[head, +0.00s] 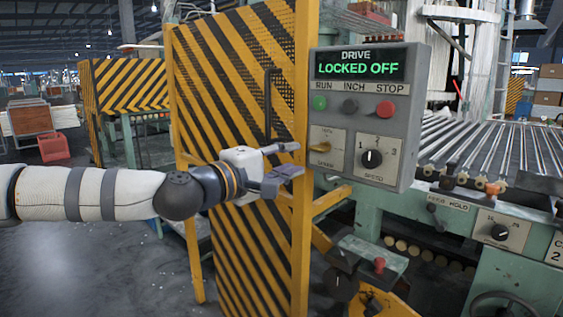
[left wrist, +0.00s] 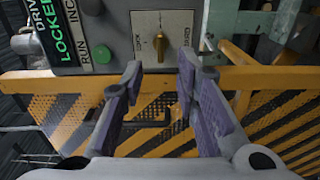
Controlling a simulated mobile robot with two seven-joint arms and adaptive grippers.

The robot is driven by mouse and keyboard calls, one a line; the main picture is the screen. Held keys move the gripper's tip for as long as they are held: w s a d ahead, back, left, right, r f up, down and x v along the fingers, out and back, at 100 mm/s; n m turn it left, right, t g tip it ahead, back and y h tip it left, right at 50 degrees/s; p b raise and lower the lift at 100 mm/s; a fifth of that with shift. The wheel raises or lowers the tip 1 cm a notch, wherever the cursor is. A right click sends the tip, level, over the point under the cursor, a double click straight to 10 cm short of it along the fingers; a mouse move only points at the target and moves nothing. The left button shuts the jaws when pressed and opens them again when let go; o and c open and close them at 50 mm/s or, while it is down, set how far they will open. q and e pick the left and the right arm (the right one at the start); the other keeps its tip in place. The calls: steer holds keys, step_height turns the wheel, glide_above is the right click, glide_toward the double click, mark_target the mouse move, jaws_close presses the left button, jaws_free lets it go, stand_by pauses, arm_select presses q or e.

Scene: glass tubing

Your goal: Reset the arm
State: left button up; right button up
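My left gripper (head: 288,160) is open and empty, just left of the grey control box (head: 399,130). The box's display (head: 359,67) reads "DRIVE LOCKED OFF" in green. A yellow selector knob (head: 322,147) sits at the box's lower left; its small lettering is hard to read. In the left wrist view, this knob (left wrist: 160,44) lies just beyond the gap between the open fingers (left wrist: 159,78), not touched by them. Beside it is a black speed dial (head: 372,158) marked 1, 2, 3. My right gripper is in neither view.
A striped yellow-black mesh guard (head: 235,225) with a dark handle (head: 268,105) stands behind my left arm. Green, grey and red buttons (head: 386,108) line the box. A roller bed (head: 490,140) lies right. Open floor shows at lower left.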

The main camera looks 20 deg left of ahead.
arm_select(q)
steer(key=v, duration=0.2)
steer(key=shift+s+a, duration=0.1)
steer(key=shift+s, duration=0.25)
